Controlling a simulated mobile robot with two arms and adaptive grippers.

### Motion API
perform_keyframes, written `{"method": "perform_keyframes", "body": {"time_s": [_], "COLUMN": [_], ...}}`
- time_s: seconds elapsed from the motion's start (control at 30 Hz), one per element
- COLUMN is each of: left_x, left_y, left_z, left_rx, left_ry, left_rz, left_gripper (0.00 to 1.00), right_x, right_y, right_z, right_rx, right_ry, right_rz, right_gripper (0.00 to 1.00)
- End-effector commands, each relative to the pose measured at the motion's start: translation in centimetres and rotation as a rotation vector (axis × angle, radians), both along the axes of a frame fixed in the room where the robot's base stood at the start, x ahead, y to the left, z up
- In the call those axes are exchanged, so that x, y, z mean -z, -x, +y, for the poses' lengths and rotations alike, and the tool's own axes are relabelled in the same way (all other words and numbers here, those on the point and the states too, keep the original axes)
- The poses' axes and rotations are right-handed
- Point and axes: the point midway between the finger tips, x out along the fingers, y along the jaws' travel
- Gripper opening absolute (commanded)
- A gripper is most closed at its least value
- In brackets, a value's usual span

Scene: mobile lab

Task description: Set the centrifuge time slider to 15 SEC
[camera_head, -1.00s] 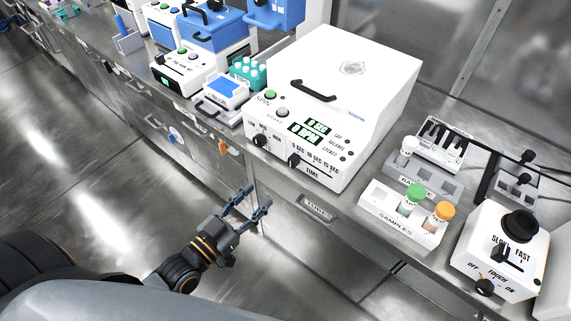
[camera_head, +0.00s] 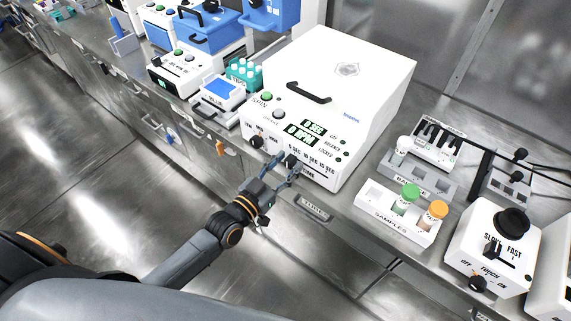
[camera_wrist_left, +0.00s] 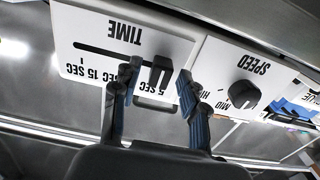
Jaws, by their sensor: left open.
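The white centrifuge (camera_head: 335,95) stands on the bench, its front panel facing me. Its black time slider knob (camera_head: 291,160) sits near the 5 SEC end of the TIME slot; the labels run to 15 SEC toward the right. In the left wrist view the panel is upside down, with the slider knob (camera_wrist_left: 160,72) by the 5 SEC label. My left gripper (camera_head: 286,169) is open, fingertips close to the panel. In the wrist view its open fingers (camera_wrist_left: 160,82) lie either side of the knob; contact cannot be told. My right gripper is not in view.
The speed knob (camera_wrist_left: 240,94) is beside the slider on the same panel. A samples rack (camera_head: 385,224) with capped tubes stands right of the centrifuge. A small blue-topped device (camera_head: 222,88) stands to its left. The floor in front is clear.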

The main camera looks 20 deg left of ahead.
Motion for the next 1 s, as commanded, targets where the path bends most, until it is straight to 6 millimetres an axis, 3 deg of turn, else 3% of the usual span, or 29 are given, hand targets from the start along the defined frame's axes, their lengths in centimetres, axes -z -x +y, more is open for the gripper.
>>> {"method": "perform_keyframes", "body": {"time_s": [0.07,0.3,0.6,1.0], "left_x": [0.0,0.0,-0.1,0.0], "left_y": [0.0,0.0,0.3,3.2], "left_z": [0.0,0.0,-0.6,-8.7], "left_rx": [0.0,0.0,0.0,0.001], "left_ry": [0.0,0.0,0.002,0.005], "left_rz": [0.0,0.0,0.002,0.005], "left_gripper": [0.43,0.0,0.0,0.0], "right_x": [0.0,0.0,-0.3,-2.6], "right_y": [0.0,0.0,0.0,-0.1], "right_z": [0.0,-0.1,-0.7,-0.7], "right_rx": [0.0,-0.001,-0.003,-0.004], "right_ry": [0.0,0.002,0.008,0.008], "right_rz": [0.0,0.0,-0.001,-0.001], "right_gripper": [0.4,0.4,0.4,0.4]}}
